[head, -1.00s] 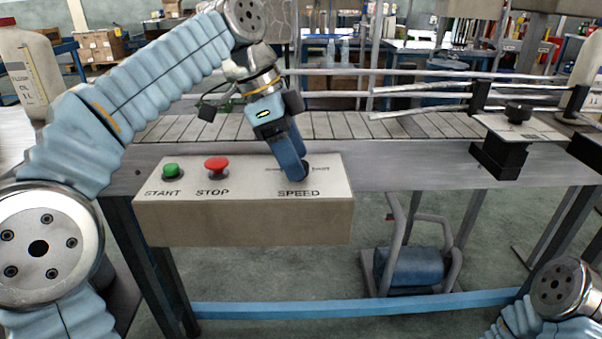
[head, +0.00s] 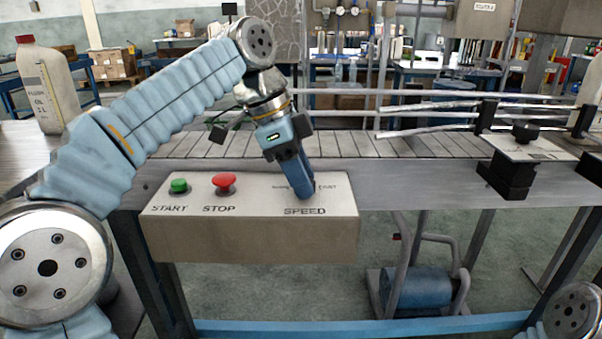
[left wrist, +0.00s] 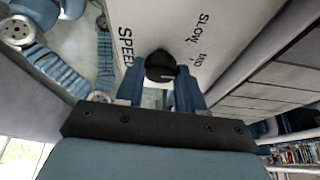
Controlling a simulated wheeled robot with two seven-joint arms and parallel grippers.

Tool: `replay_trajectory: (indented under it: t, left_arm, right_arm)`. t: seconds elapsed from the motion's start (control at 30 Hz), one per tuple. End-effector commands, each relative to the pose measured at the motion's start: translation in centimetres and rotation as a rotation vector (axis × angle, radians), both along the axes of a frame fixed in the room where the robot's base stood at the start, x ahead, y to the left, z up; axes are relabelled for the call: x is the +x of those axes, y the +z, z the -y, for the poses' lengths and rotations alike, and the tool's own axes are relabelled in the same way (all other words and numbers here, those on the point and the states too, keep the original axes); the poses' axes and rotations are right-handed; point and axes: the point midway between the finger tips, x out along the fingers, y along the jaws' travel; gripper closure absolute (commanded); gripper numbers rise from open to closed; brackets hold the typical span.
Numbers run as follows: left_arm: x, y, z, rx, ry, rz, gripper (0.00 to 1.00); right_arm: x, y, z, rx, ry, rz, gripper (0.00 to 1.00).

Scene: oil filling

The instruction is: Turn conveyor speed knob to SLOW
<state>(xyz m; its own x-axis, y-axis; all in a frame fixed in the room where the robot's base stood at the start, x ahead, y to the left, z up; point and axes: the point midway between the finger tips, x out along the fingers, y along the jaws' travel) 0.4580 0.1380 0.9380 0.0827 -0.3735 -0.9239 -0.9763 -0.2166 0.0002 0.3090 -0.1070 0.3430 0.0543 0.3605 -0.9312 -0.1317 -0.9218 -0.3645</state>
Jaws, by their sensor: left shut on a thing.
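The speed knob (left wrist: 159,66) is small, round and black, and shows in the left wrist view between my finger tips. A small pale mark shows on it, but I cannot tell its exact setting. SLOW and MID are printed beside it, and SPEED on the other side. The knob sits on the beige control box (head: 250,240), mostly hidden by my fingers in the head view. My left gripper (head: 305,192) reaches down onto the box above the SPEED label and is shut on the knob; it also shows in the left wrist view (left wrist: 158,88). My right gripper is out of view.
A green START button (head: 179,186) and a red STOP button (head: 224,182) stand left of the knob. The conveyor (head: 400,145) runs behind the box. A white oil bottle (head: 46,85) stands at the left, and a black clamp (head: 512,175) at the right.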

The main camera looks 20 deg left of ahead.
Motion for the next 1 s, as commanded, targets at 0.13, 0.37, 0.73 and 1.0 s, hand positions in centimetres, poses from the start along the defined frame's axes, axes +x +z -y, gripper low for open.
replay_trajectory:
  t: [0.13,0.37,0.73,1.0]
  left_arm:
    - [-0.1,0.1,0.0,0.000,0.058,0.000,0.93]
    - [-0.2,0.1,0.0,-0.001,0.227,0.002,0.93]
    - [-0.4,0.2,0.2,0.000,0.556,0.001,0.93]
    - [-0.4,0.1,0.3,0.000,0.740,0.002,0.93]
  right_arm:
    - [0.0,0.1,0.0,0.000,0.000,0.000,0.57]
    - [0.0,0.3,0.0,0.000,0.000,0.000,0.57]
    - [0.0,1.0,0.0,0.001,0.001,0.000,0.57]
    - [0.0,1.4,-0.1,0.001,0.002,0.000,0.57]
